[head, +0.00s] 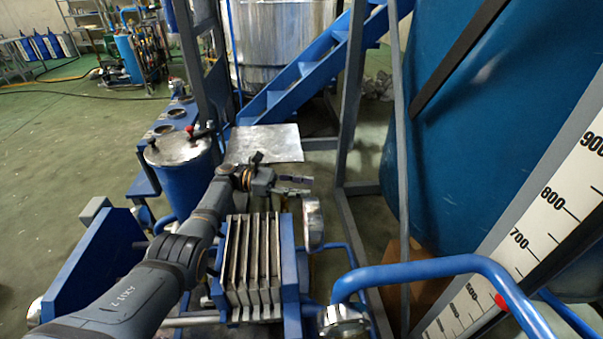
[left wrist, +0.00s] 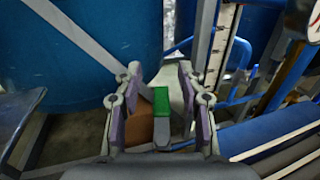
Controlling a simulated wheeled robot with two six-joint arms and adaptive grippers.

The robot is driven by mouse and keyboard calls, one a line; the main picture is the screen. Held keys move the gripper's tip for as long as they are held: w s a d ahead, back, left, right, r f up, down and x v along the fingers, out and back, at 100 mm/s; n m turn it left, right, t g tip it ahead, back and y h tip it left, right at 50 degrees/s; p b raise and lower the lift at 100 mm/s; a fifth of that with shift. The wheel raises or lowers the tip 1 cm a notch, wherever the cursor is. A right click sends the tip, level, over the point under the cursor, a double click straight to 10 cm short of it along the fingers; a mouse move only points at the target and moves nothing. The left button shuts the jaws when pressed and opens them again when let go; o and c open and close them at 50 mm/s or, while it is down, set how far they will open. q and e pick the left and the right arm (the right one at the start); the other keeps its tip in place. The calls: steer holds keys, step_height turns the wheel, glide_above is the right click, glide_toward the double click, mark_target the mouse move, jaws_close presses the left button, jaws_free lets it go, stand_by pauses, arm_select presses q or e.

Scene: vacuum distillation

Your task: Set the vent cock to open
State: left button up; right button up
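My left gripper (head: 295,186) is over the far end of the plate stack in the head view. It points to the right and looks empty there. In the left wrist view my left gripper (left wrist: 160,72) has its two fingers spread apart. A small green piece (left wrist: 161,100) with a grey end shows between the fingers, with no clear contact on either side. I cannot tell whether it is the vent cock's handle. A small red handle (head: 192,131) sits on the lid of a blue vessel (head: 186,178), left of my left arm. My right gripper is out of view.
A metal plate stack (head: 253,262) in a blue frame stands below my left gripper. A blue pipe rail (head: 430,268) and a numbered level scale (head: 545,220) are at the right, beside a large blue tank (head: 500,120). Grey posts (head: 346,110) stand close ahead. Open floor lies left.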

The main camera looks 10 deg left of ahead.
arm_select(q)
step_height(320, 180, up, 8)
steer(key=shift+s+r, duration=0.1)
steer(key=shift+c, duration=0.3)
